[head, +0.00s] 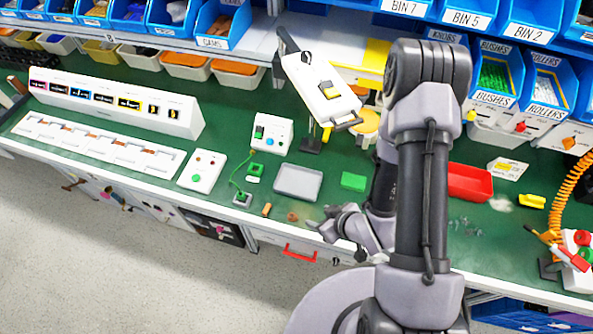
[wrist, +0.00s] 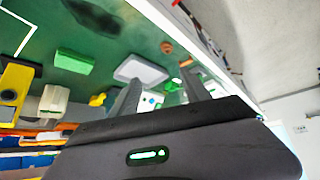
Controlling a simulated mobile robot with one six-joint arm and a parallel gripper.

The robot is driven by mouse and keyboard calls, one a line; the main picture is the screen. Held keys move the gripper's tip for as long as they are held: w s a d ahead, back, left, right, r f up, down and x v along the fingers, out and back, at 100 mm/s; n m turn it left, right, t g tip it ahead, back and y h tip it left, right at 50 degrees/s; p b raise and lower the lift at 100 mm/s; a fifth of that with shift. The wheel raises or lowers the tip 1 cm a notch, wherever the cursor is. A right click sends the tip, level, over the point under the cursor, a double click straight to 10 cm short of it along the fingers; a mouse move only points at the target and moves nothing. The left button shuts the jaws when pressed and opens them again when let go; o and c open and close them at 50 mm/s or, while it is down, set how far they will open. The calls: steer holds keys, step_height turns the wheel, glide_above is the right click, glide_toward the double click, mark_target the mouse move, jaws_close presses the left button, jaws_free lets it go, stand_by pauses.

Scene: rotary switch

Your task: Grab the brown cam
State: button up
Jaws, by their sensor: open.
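A small brown piece (head: 292,216), which looks like the brown cam, lies on the green bench top near its front edge. In the wrist view it shows as a small brown round shape (wrist: 166,46) beyond my fingertips. My gripper (head: 324,219) is just to its right in the head view, low near the bench's front edge. Its two fingers (wrist: 161,78) stand apart in the wrist view with nothing held between them. The brown piece is apart from the fingers.
An orange-brown peg (head: 266,209) lies left of the brown piece. A grey tray (head: 298,182) is behind it, and a green block (head: 353,181) is to the right of that. A red tray (head: 470,183) is right of my arm.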

steer(key=b, duration=0.8)
glide_toward(293, 216)
steer(key=shift+w+a+f, duration=0.1)
steer(key=shift+w+f, duration=0.7)
steer(key=shift+w, duration=0.1)
steer(key=x, duration=0.4)
steer(key=b+x, duration=0.1)
steer(key=x, duration=0.1)
steer(key=shift+s+a+f, duration=0.15)
steer(key=shift+s+a, duration=0.15)
jaws_close()
